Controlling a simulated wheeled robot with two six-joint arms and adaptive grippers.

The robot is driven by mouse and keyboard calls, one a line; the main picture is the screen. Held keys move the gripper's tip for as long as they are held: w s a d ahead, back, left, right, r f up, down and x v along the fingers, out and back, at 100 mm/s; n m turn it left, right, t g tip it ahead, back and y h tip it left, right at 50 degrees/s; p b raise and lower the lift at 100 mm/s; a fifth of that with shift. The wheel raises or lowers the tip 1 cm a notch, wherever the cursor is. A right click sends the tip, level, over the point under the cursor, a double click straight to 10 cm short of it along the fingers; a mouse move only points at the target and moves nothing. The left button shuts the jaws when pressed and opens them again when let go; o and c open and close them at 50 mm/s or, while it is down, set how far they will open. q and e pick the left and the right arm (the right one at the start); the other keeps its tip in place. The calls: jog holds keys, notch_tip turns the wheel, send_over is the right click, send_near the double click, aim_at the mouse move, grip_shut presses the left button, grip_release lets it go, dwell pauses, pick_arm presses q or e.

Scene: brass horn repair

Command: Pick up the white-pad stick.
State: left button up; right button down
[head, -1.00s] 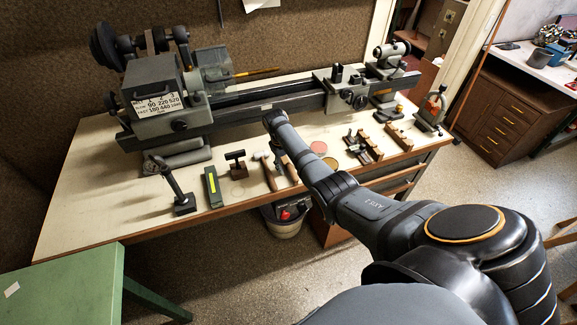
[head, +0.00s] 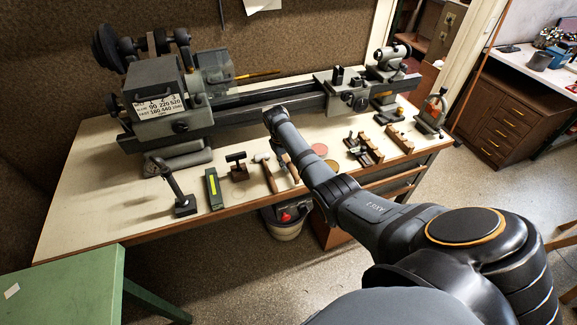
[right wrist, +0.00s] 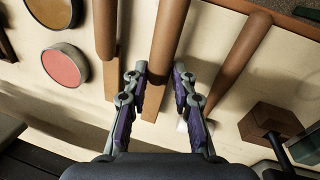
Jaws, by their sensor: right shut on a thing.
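The right wrist view shows several brown sticks side by side on the pale bench top. My right gripper (right wrist: 160,72) is shut on the middle brown stick (right wrist: 166,45), which runs between its fingertips and has a tan end. The stick with a white pad (right wrist: 238,48) lies to the right of the fingers. Its white end is partly hidden behind the right finger. In the head view the white-pad stick (head: 270,178) lies on the bench, left of my right arm, which hides much of the gripper. I cannot tell whether the held stick touches the bench. My left gripper is out of view.
Another brown stick (right wrist: 103,28) lies left of the fingers, near a red round tin (right wrist: 66,65). A dark T-shaped tool (head: 237,165) and a green box (head: 214,187) stand to the left in the head view. The lathe (head: 240,105) spans the back of the bench.

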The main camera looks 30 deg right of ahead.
jog(key=s+r, duration=0.1)
jog(key=s+a+r, duration=0.1)
jog(key=r, duration=0.1)
jog(key=s+r, duration=0.1)
jog(key=r, duration=0.1)
jog(key=shift+a+r, duration=0.2)
jog(key=shift+a, duration=0.05)
jog(key=s+a+r+p, duration=0.5)
jog(key=s+r+p, duration=0.1)
jog(key=s, duration=0.3)
jog(key=shift+s, duration=0.25)
jog(key=shift+d, duration=0.1)
jog(key=c, duration=1.8)
grip_release()
grip_shut()
